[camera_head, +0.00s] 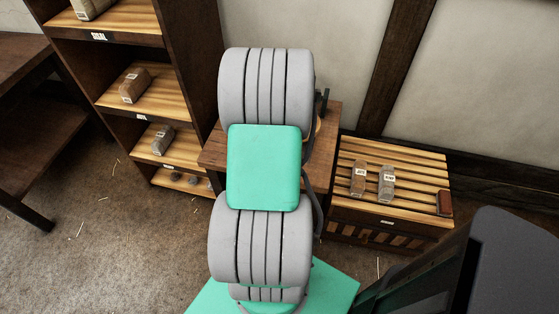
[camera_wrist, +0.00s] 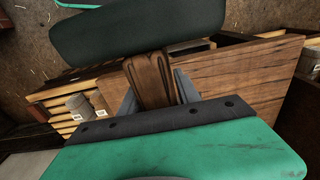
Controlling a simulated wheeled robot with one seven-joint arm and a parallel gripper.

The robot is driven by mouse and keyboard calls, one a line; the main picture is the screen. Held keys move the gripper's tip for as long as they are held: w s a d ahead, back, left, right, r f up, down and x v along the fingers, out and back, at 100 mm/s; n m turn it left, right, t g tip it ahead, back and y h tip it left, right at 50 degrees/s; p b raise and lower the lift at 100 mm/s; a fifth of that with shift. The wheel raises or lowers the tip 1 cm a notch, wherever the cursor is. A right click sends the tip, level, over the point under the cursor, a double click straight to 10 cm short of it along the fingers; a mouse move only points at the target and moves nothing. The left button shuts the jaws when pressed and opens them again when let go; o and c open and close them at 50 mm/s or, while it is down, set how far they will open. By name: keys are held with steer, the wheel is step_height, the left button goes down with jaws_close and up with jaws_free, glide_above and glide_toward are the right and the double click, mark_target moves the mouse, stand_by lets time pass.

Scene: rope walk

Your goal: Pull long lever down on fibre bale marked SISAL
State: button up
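My arm fills the middle of the head view and hides my gripper there. In the wrist view my gripper (camera_wrist: 157,92) has a grey finger on each side of a brown, streaked piece (camera_wrist: 152,78). I cannot tell whether the fingers press on it or only flank it, nor whether it is the lever. A dark upright part (camera_head: 322,103) shows just right of my arm, by a wooden table (camera_head: 330,122). I cannot make out a bale marked SISAL; the small labels are too small to read, and the area behind my arm is hidden.
A brown bale (camera_head: 358,180) and a grey bale (camera_head: 387,184) lie on a slatted bench (camera_head: 420,211) at right, with a small reddish-brown block (camera_head: 445,203). A shelf unit (camera_head: 190,50) holding bales stands at left. Floor (camera_head: 95,215) is open at lower left.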

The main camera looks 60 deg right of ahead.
steer(key=shift+o, duration=1.2)
steer(key=shift+w+d+r, duration=0.1)
steer(key=shift+r, duration=0.05)
steer(key=r, duration=0.7)
steer(key=shift+a+r, duration=0.2)
steer(key=shift+r, duration=0.2)
steer(key=shift+c, duration=0.4)
